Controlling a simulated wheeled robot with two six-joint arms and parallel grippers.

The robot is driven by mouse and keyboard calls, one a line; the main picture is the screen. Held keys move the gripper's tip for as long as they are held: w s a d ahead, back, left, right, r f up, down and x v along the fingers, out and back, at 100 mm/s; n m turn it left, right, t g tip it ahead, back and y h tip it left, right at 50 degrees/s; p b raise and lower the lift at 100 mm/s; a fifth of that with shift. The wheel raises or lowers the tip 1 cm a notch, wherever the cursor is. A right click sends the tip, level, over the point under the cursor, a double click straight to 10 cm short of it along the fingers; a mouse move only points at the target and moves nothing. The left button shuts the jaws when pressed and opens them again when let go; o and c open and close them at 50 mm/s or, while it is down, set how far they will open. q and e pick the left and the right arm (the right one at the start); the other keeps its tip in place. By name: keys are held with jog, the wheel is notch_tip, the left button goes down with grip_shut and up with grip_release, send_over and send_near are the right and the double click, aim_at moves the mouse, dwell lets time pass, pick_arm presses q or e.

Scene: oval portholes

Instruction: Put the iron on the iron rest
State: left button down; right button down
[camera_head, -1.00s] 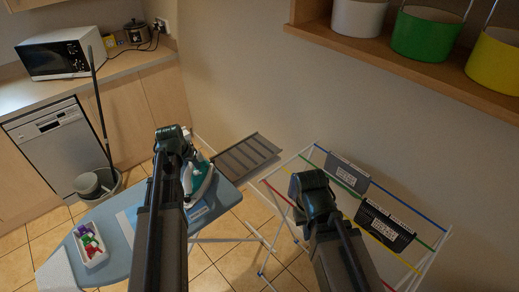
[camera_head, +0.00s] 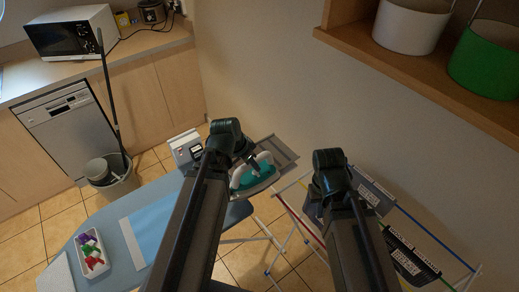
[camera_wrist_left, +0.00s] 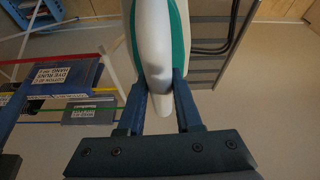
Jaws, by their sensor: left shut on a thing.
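The iron (camera_head: 254,172), white and teal, is in my left gripper (camera_head: 251,160). In the left wrist view the two fingers (camera_wrist_left: 160,105) are shut on its white handle (camera_wrist_left: 157,60). The iron rest (camera_head: 284,153), a grey slatted tray at the far end of the ironing board, lies behind and partly under the iron in the head view. Its slats also show in the left wrist view (camera_wrist_left: 212,45). I cannot tell whether the iron touches it. My right arm is over the drying rack; its fingers are hidden behind the arm.
The blue ironing board (camera_head: 118,247) carries a white tray (camera_head: 96,265) of colourful items. A white box (camera_head: 185,148) stands near my left arm. A drying rack (camera_head: 428,237) with hanging labelled dark cloths is at right. A wooden shelf (camera_head: 430,72) juts out above it.

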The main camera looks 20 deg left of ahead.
pick_arm(q)
jog(key=shift+d+r+m, duration=0.15)
jog(key=shift+d+m, duration=0.15)
jog(key=shift+d, duration=0.25)
jog(key=w+a+f+b, duration=0.1)
jog(key=w, duration=1.3)
jog(key=shift+w+f, duration=0.2)
jog(key=shift+w, duration=0.15)
pick_arm(e)
jog(key=shift+w+a+f, duration=0.15)
jog(key=shift+w+f, duration=0.3)
jog(key=shift+f, duration=0.1)
